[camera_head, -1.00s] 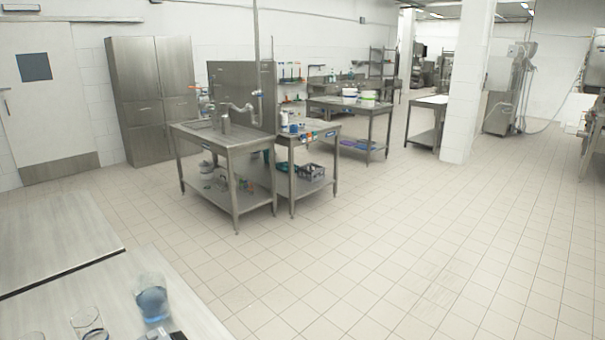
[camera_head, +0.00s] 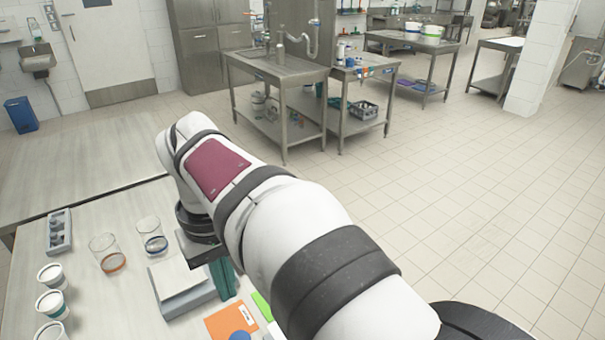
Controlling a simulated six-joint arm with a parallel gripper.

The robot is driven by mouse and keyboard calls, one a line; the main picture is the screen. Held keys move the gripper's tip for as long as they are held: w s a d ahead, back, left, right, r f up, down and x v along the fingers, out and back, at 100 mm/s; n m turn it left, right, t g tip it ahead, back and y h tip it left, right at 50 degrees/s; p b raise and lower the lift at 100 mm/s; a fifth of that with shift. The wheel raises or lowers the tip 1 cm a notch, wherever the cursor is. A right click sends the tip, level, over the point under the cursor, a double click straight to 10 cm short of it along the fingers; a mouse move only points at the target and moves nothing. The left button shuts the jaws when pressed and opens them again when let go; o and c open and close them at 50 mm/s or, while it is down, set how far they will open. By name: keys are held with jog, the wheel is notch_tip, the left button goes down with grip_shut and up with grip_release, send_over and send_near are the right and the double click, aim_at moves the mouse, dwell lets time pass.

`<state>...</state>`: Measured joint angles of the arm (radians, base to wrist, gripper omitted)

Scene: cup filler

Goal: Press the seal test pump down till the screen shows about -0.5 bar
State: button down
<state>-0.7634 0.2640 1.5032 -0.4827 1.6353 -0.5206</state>
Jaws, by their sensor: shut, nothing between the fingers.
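My white arm (camera_head: 300,215) crosses the middle of the view and bends down at its far end over the bench. Below the dark wrist, part of my gripper (camera_head: 222,280) shows as a dark mount with teal fingers pointing down. It is shut and looks empty; its fingertips are partly hidden. It is beside a grey box with a pale flat top (camera_head: 180,278). I cannot make out the seal test pump or a screen with a reading; my arm covers part of the bench.
Two clear glasses (camera_head: 107,253) (camera_head: 152,236), a grey rack (camera_head: 59,231) and several white cups (camera_head: 51,275) stand on the bench (camera_head: 105,315). An orange card (camera_head: 231,321) and a green item (camera_head: 262,305) lie by my arm. The bench's far left part is clear.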

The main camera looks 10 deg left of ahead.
aim_at(239, 333)
notch_tip(239, 333, down, 14)
jog(key=shift+f, duration=0.1)
dwell(0.5)
jog(key=shift+f, duration=1.8)
jog(key=shift+r, duration=0.1)
notch_tip(239, 333, up, 14)
jog(key=shift+r, duration=0.15)
jog(key=shift+w, duration=0.1)
dwell(0.4)
